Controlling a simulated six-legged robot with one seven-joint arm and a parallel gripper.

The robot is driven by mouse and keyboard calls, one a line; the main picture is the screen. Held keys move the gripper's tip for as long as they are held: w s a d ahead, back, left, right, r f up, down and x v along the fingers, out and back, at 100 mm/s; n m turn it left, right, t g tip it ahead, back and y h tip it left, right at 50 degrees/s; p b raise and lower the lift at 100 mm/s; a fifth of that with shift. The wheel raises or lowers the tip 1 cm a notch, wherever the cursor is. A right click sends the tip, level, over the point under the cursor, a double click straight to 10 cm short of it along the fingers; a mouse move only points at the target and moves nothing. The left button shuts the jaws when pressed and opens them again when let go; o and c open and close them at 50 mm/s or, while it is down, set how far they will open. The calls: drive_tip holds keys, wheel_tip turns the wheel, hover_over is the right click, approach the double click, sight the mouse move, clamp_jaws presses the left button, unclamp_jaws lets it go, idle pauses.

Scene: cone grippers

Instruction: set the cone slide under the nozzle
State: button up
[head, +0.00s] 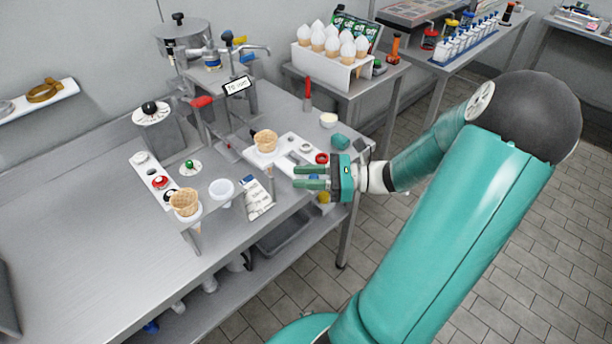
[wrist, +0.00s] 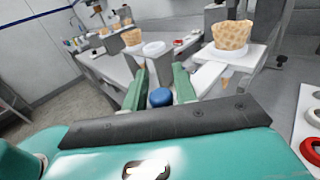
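A waffle cone (head: 265,141) stands in the white slide plate (head: 290,154) on the steel counter; in the wrist view the cone (wrist: 232,37) stands at the upper right on the white plate (wrist: 206,78). My gripper (head: 308,177) is just in front of the plate's right part, its two green fingers apart. In the wrist view my gripper (wrist: 161,72) shows the fingers apart, with a blue round thing (wrist: 160,97) between them; contact cannot be told. A steel dispenser with a tap (head: 252,48) stands behind the cone. I cannot clearly make out the nozzle's tip.
A second cone (head: 185,202) sits in a stand at front left, with a white cup (head: 222,192) beside it. A red-handled lever (head: 202,102) and a small sign (head: 237,85) stand behind the plate. The counter's left part is clear.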

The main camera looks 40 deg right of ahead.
sight(283, 167)
clamp_jaws()
drive_tip(key=w, duration=0.8)
drive_tip(key=shift+w+a, duration=0.1)
drive_tip(key=shift+o, duration=2.1)
unclamp_jaws()
drive_tip(key=v, duration=1.3)
drive_tip(key=shift+s+d, duration=0.25)
drive_tip(key=shift+s, duration=0.1)
drive_tip(key=shift+c, duration=0.2)
